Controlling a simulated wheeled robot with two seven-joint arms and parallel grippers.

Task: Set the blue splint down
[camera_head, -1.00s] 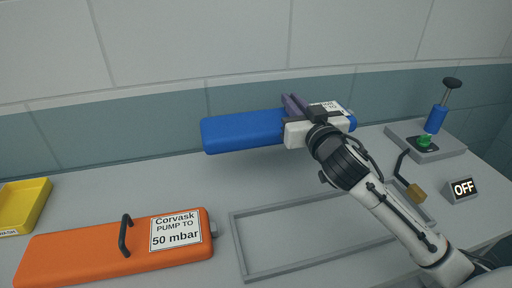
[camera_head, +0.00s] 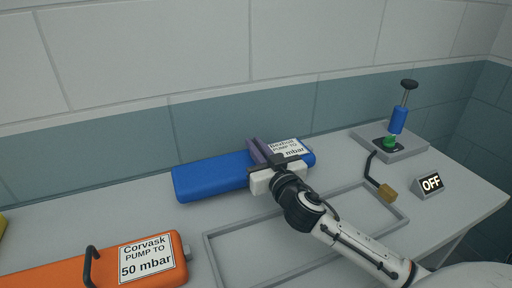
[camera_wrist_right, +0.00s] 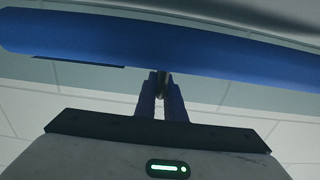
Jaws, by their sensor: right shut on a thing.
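The blue splint (camera_head: 210,177) is a long flat bar with a white label at its right end, partly hidden by my gripper. My right gripper (camera_head: 270,156) is shut on it right of its middle, at the back of the grey bench. My left gripper is not in view.
An empty grey rectangular frame (camera_head: 212,261) lies on the bench in front. The orange splint (camera_head: 70,276), labelled Corvask, lies at the front left.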

